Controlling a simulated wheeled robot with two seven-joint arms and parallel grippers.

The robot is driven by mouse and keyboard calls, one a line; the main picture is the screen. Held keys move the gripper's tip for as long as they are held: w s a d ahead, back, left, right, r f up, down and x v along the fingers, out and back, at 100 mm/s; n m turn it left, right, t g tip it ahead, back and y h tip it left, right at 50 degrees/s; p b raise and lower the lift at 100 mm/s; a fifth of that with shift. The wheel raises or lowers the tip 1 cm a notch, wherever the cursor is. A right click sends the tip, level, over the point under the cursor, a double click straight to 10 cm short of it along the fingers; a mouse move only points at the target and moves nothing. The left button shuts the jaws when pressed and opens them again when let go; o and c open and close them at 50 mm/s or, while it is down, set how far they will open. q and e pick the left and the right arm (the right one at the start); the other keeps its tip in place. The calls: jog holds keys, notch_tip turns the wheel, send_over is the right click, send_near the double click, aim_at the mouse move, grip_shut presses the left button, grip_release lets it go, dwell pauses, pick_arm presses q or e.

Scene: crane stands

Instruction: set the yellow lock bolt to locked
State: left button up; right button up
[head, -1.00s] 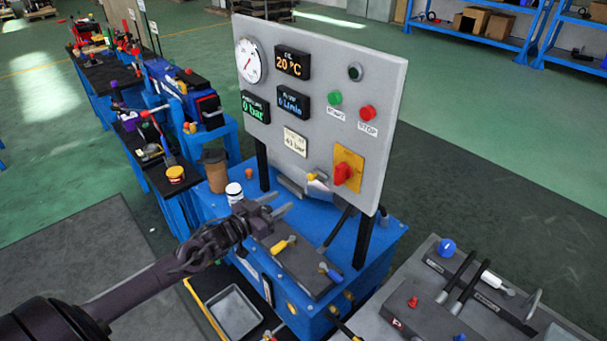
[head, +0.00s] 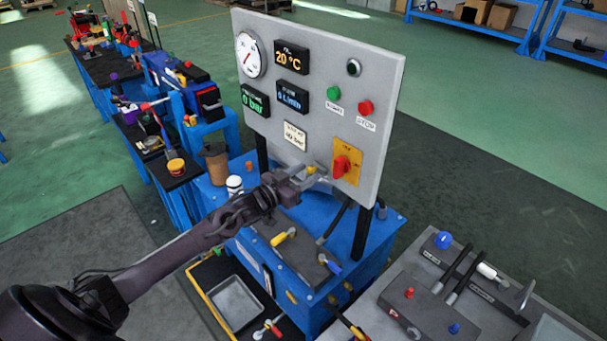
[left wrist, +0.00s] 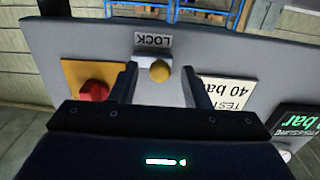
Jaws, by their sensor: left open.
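The yellow lock bolt (head: 311,169) is a small round knob low on the grey upright panel (head: 305,75). In the left wrist view the yellow knob (left wrist: 160,71) sits beside a LOCK label (left wrist: 153,40), which appears upside down. My left gripper (head: 304,176) is at the panel's lower part, open, with one finger on each side of the knob in the wrist view. I cannot tell whether the fingers touch it. The fingers partly hide the bolt's mount in the head view. My right gripper is not in view.
A red rotary switch on a yellow plate (head: 346,162) is close to the right of the bolt. A test-pressure label (head: 295,136) is above left. A brown cup (head: 215,163) and a white bottle (head: 235,186) stand on the blue bench, left of the panel.

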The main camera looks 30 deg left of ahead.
pick_arm(q)
jog(key=c, duration=0.5)
grip_shut()
jog(key=shift+d, duration=0.1)
